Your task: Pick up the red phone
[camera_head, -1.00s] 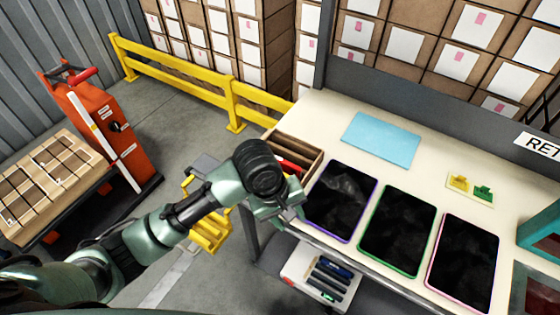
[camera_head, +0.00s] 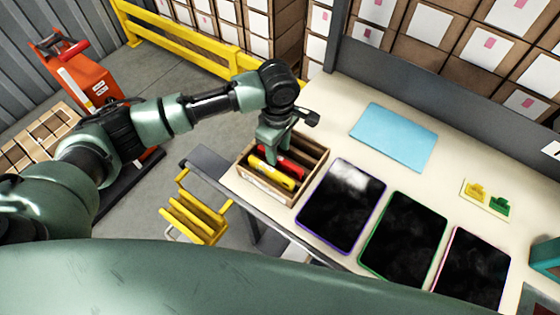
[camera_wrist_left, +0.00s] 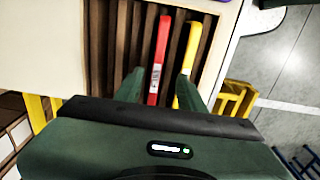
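The red phone (camera_head: 292,166) stands on edge in a slot of a wooden divided box (camera_head: 312,172) on the near left corner of the table. A yellow phone (camera_head: 272,174) stands in the slot beside it, nearer the front. My left gripper (camera_head: 270,150) points down over the box and partly covers both phones. In the left wrist view, its two fingers (camera_wrist_left: 160,90) are apart, with the red phone (camera_wrist_left: 160,58) running between them. The yellow phone (camera_wrist_left: 189,50) lies close to the right finger; I cannot tell if they touch. My right gripper is not in view.
Several dark tablets (camera_head: 341,205) with coloured edges lie right of the box. A light blue sheet (camera_head: 394,136) lies behind them. Small yellow and green pieces sit on a card (camera_head: 486,199). Yellow steps (camera_head: 197,217) stand on the floor left of the table.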

